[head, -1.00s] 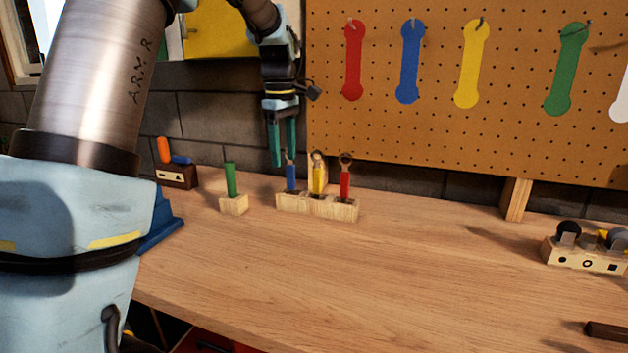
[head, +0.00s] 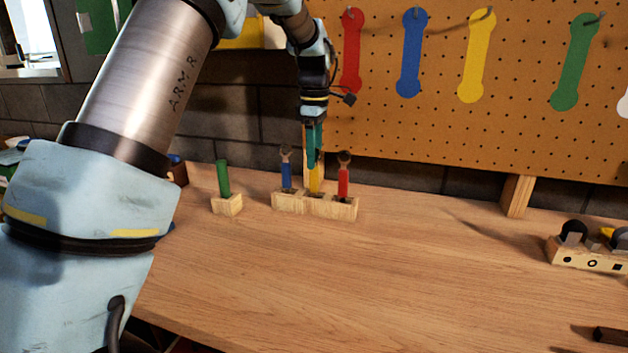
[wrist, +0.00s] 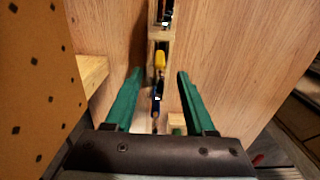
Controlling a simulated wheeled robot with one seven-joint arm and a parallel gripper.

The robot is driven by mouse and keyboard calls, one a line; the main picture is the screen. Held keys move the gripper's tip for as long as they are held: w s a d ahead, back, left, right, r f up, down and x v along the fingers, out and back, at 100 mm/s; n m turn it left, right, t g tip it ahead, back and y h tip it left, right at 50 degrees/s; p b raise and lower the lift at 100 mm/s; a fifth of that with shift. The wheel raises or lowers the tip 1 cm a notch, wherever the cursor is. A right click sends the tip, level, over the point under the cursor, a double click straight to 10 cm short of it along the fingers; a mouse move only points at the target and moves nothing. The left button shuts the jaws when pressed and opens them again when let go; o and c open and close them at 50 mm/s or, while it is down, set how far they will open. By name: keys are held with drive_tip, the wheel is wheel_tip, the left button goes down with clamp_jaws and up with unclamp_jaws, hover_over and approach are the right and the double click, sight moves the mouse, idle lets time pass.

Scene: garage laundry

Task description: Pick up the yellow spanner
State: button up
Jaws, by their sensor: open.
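The yellow spanner (head: 314,181) stands upright in the middle slot of a wooden block (head: 345,211) on the bench. A blue spanner (head: 286,173) stands to its left and a red spanner (head: 343,182) to its right. My gripper (head: 314,160) points down at the yellow spanner, with its green fingers hiding the spanner's upper part. In the wrist view my gripper (wrist: 159,74) is open, and the yellow spanner (wrist: 160,59) shows in line with the gap between the fingers. I cannot tell whether the fingers touch it.
A green peg in a small wooden block (head: 227,205) stands to the left. Behind is a pegboard (head: 440,130) with coloured spanner shapes and a wooden post (head: 517,196). A wooden holder (head: 590,256) is at the right.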

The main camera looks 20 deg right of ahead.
sight(314, 181)
drive_tip(key=shift+w+f, duration=0.1)
drive_tip(key=shift+f, duration=1.4)
drive_tip(key=shift+c, duration=0.2)
clamp_jaws()
